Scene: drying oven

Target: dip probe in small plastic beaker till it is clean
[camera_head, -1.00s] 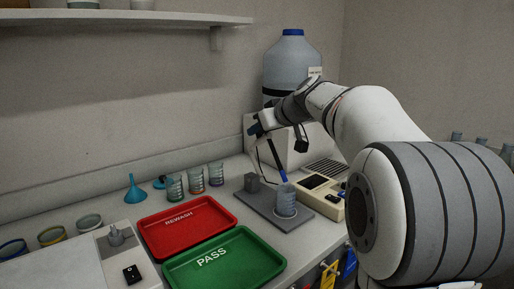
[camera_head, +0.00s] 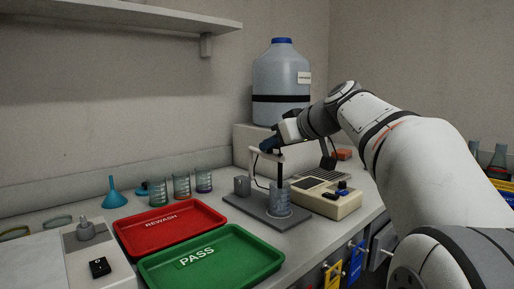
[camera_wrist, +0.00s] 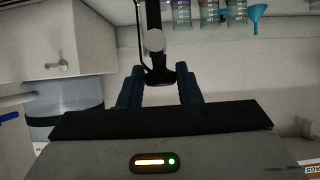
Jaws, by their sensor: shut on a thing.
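My gripper (camera_head: 268,146) is shut on the dark upper end of the probe (camera_head: 280,168) above the bench. In the wrist view, the blue fingers of my gripper (camera_wrist: 160,98) close on the black cap of the probe (camera_wrist: 153,42). The probe hangs upright, with its lower end at the mouth of the small clear beaker (camera_head: 277,202). How deep the tip goes is hard to tell. The beaker stands on a grey base plate (camera_head: 250,205). Whether the probe is clean cannot be seen.
A beige meter (camera_head: 328,200) stands right of the plate. A red REWASH tray (camera_head: 130,240) and a green PASS tray (camera_head: 255,240) lie to the left. Several graduated beakers (camera_head: 181,186) and a blue funnel (camera_head: 113,195) stand behind. A big bottle (camera_head: 281,85) stands at the back.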

